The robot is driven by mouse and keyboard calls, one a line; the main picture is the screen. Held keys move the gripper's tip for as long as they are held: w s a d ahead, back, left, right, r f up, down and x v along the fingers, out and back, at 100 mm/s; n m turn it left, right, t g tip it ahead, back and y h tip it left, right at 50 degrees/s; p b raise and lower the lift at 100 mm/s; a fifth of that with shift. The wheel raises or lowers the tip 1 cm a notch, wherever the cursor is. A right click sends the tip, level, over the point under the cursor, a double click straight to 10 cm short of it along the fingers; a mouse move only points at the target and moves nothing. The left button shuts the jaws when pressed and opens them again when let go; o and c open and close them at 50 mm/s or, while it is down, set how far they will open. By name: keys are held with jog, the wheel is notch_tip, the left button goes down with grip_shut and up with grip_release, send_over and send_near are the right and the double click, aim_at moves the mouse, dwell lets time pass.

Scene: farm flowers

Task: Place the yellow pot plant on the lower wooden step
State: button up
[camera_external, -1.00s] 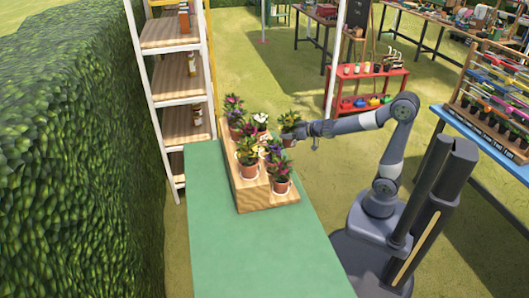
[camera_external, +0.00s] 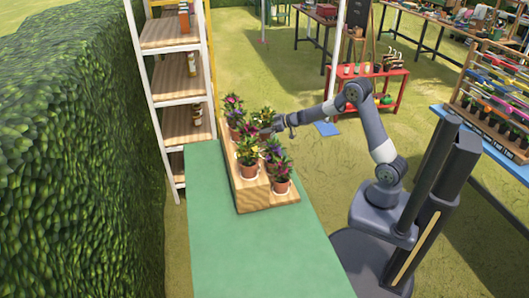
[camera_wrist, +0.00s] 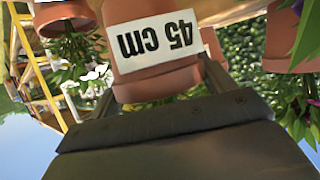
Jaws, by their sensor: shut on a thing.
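My gripper (camera_external: 281,122) is shut on a terracotta pot plant (camera_external: 266,118) at the far right side of the wooden stepped stand (camera_external: 253,199). In the wrist view, the held pot (camera_wrist: 150,75) carries a white label reading "45 cm", upside down in the picture, between the fingers (camera_wrist: 160,88). Its flowers are hidden there and too small in the external view to be sure of their colour. The lower wooden step (camera_external: 287,200) runs along the stand's right side. I cannot tell whether the held pot touches it.
The green table (camera_external: 245,250) is clear in front. A white shelf (camera_external: 185,125) stands behind left.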

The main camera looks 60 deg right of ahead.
jog(key=shift+w+d+f, duration=0.1)
jog(key=shift+w+f, duration=0.05)
jog(key=shift+f, duration=0.05)
notch_tip(320, 180, down, 10)
jog(key=shift+f+b, duration=0.1)
jog(key=shift+b, duration=0.8)
jog(key=shift+f, duration=0.25)
jog(key=o, duration=1.3)
jog(key=shift+r, duration=0.2)
jog(key=v, duration=1.2)
